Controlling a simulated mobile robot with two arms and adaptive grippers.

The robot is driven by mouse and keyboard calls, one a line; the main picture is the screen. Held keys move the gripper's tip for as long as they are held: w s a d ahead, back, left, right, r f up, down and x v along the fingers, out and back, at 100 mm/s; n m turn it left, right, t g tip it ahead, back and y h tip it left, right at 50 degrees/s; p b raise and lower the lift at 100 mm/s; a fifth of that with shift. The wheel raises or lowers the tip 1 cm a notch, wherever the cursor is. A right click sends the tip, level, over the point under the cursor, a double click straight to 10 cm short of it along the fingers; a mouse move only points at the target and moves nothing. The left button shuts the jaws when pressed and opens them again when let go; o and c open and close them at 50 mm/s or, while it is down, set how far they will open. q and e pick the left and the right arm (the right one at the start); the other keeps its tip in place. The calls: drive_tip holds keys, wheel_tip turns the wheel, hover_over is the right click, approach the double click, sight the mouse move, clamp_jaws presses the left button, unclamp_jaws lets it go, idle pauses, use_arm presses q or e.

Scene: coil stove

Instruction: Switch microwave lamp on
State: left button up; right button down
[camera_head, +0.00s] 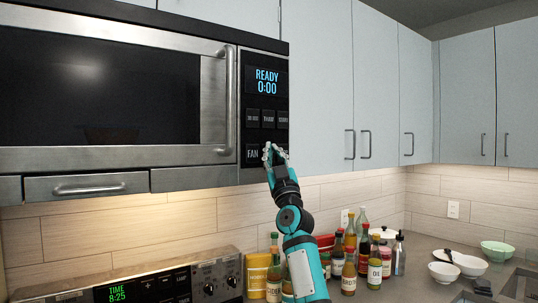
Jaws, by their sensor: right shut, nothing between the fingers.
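The microwave (180,80) is mounted above the stove at the upper left, with its door closed and a vertical handle (227,98). Its black control panel (264,100) at the right shows "READY 0:00". Below the display are several buttons, and a "FAN" button (252,154) sits at the panel's lower left. My right gripper (270,150) is shut and empty at the lower part of the panel, just right of "FAN". It covers whatever button is there. I cannot tell whether the fingertips touch the panel. My left gripper is not in view.
Several bottles (348,275) and jars stand on the counter right of my arm. Bowls (496,250) sit farther right. The stove's control panel (150,284) is below the microwave. Pale cabinets (330,90) line the wall beside the microwave.

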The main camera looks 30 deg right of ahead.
drive_tip(key=shift+s, duration=0.55)
drive_tip(key=s+p, duration=0.1)
drive_tip(key=s, duration=0.5)
drive_tip(key=shift+d, duration=0.25)
